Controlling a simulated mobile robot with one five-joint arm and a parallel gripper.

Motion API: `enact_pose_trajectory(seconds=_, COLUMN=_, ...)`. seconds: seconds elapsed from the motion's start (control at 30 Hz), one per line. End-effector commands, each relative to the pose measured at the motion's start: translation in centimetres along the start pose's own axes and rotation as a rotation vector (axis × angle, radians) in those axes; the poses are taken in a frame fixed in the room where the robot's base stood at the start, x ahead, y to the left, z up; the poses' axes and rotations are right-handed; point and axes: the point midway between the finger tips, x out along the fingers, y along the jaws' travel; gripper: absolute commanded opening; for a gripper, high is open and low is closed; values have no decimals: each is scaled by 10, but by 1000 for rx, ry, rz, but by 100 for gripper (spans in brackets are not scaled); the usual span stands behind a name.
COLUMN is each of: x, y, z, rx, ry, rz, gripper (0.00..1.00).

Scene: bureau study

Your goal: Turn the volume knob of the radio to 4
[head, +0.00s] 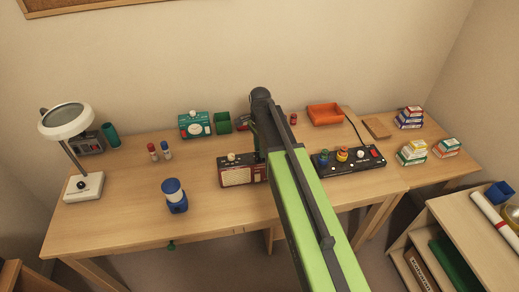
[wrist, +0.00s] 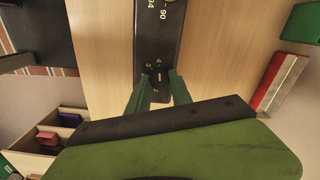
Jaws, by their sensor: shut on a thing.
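The radio (head: 236,177), brown with a cream front grille, stands on the desk just left of my arm in the head view. Its right end is hidden by the arm. In the wrist view its black top panel (wrist: 160,40) runs up the middle, with a printed scale showing 90 and 94. The dark volume knob (wrist: 158,84) is at the lower end of the panel, with small digits around it. A pale mark shows near its upper side; the exact setting is too small to read. My gripper (wrist: 159,78) is shut on the knob, one green finger on each side.
A black control panel (head: 345,168) with coloured knobs lies right of my arm. A blue lantern-like object (head: 175,196) stands left of the radio. A magnifier lamp (head: 83,187) is far left.

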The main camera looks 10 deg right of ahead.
Motion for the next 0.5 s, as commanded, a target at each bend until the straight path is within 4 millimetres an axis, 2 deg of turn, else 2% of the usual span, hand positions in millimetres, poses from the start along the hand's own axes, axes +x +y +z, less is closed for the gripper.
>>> enact_pose_trajectory(seconds=0.2, x=0, y=0, z=0, rx=0, ry=0, rz=2, gripper=0)
enact_pose_trajectory(seconds=0.23, x=0, y=0, z=0, rx=0, ry=0, rz=2, gripper=27)
enact_pose_trajectory(seconds=0.4, x=0, y=0, z=0, rx=-1, ry=0, rz=1, gripper=48)
enact_pose_trajectory(seconds=0.5, x=0, y=0, z=0, rx=-1, ry=0, rz=1, gripper=48)
